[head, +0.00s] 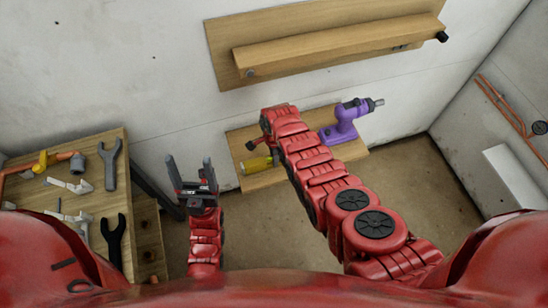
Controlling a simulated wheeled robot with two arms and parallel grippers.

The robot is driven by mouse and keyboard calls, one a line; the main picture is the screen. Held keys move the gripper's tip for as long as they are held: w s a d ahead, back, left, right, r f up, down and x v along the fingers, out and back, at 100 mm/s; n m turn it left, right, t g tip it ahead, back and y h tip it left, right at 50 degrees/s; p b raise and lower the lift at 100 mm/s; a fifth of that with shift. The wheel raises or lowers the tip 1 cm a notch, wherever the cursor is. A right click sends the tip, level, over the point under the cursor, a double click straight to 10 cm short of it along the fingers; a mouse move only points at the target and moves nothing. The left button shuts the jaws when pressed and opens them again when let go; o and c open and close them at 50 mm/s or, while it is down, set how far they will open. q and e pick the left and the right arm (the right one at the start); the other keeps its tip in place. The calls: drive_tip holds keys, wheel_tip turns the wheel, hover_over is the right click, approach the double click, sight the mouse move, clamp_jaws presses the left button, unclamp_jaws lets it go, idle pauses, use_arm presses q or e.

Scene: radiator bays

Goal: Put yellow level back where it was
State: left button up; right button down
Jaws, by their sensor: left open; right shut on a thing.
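A yellow object, which I take to be the yellow level (258,164), shows at the left part of the low wooden shelf, partly hidden by my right arm. My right gripper (271,147) is bent down at the end of that arm, over the shelf beside the yellow object. It is shut, and its fingers are mostly hidden, so the grip itself is hard to see. My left gripper (191,172) is open and empty, pointing up between the workbench and the shelf.
A purple drill (345,121) stands on the low shelf (262,182), right of my arm. A wooden wall rack (335,47) hangs above. The workbench (38,196) at left holds wrenches (109,165) and other tools. Orange pipes (505,108) run along the right wall.

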drive_tip(key=shift+f, duration=0.2)
drive_tip(key=shift+f, duration=0.2)
drive_tip(key=c, duration=0.5)
unclamp_jaws()
drive_tip(key=shift+r, duration=0.15)
